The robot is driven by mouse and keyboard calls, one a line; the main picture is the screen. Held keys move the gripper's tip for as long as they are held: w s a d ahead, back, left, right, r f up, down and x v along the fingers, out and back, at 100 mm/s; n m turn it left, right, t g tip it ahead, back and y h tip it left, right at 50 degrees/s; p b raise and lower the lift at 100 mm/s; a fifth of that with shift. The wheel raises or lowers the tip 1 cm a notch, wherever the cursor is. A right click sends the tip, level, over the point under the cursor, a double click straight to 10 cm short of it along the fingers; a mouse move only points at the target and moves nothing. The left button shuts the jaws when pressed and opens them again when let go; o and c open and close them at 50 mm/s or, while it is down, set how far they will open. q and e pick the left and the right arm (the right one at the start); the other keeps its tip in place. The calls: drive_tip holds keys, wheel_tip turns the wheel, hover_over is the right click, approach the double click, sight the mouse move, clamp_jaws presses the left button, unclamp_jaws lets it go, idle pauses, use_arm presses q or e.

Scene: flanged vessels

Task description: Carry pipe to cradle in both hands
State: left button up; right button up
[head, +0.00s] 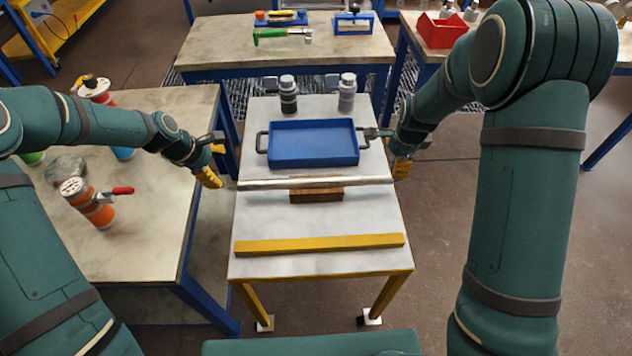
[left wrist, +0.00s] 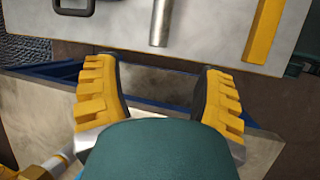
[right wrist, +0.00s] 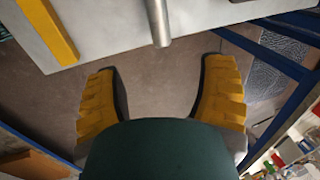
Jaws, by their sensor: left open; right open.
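The pipe (head: 315,183), a thin silver-grey tube, lies level across the small table, over a brown wooden block (head: 317,196). Its ends reach the table's left and right edges. One end shows in the left wrist view (left wrist: 161,22), the other in the right wrist view (right wrist: 158,22). My left gripper (head: 211,166) is open and empty, just off the pipe's left end. My right gripper (head: 402,167) is open and empty, just off its right end. Both are apart from the pipe, which lies ahead of their fingers. I cannot tell which thing is the cradle.
A blue tray (head: 313,124) with dark handles lies behind the pipe, with two small jars (head: 288,95) behind it. A yellow bar (head: 319,244) lies nearer the front of the white table (head: 320,262). A bench (head: 150,238) with vessels stands left. Another bench stands at the back.

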sight(245, 183)
use_arm(q)
drive_tip(key=x, duration=1.3)
drive_tip(key=shift+w+d+f, duration=0.15)
drive_tip(key=shift+f, duration=0.2)
use_arm(e)
drive_tip(key=x, duration=1.3)
drive_tip(key=shift+f, duration=0.4)
use_arm(q)
clamp_jaws()
use_arm(e)
clamp_jaws()
drive_tip(key=shift+r, duration=0.1)
